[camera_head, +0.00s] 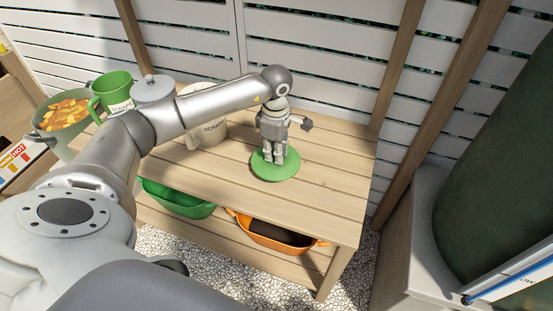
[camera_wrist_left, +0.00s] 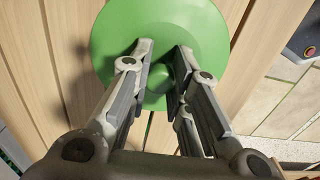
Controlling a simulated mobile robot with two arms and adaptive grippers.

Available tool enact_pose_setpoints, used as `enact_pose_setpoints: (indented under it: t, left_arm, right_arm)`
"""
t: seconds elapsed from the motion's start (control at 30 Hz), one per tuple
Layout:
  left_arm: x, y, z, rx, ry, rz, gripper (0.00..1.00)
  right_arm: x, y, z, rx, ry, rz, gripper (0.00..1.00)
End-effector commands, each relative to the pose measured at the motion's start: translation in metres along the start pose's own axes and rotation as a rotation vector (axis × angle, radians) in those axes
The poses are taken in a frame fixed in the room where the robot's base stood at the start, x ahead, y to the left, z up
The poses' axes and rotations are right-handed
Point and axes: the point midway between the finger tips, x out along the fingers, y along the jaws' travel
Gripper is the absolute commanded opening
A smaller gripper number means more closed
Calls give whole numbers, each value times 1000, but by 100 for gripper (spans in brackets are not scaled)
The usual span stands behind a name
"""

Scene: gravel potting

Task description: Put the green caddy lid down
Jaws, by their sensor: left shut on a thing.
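The green caddy lid (camera_head: 284,170) is a round disc low over the wooden table top, toward its right end. In the left wrist view the lid (camera_wrist_left: 208,22) fills the upper middle, with its central knob between my fingers. My left gripper (camera_head: 274,160) points down and is shut on the knob. The same gripper (camera_wrist_left: 158,75) shows in the left wrist view. I cannot tell for sure whether the lid touches the boards. The green caddy (camera_head: 113,91), marked SCRAPS, stands at the table's left end. My right gripper is not in view.
A cream caddy (camera_head: 212,130) with lettering stands behind my left arm. A tub of orange scraps (camera_head: 66,115) is at far left. A green basin (camera_head: 175,200) and an orange basin (camera_head: 268,240) sit on the lower shelf. Table boards (camera_head: 335,165) around the lid are bare.

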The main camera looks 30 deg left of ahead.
Motion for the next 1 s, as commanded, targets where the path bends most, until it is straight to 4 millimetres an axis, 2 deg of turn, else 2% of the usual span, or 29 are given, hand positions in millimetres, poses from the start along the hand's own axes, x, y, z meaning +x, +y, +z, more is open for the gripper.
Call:
enact_pose_setpoints:
  t: [0.1,0.2,0.6,0.63,0.8,1.0]
  left_arm:
    - [20,-1,2,0,2,-5,0]
    - [32,0,2,0,1,-4,0]
    - [35,0,2,1,1,-1,0]
    - [35,0,2,1,1,-1,19]
    - [34,0,2,1,1,-1,40]
    - [34,0,2,1,1,-1,40]
  right_arm:
    - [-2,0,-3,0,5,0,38]
    - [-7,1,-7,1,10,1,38]
    - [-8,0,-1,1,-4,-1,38]
    - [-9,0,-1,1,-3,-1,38]
    - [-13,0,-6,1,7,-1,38]
    - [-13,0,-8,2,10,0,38]
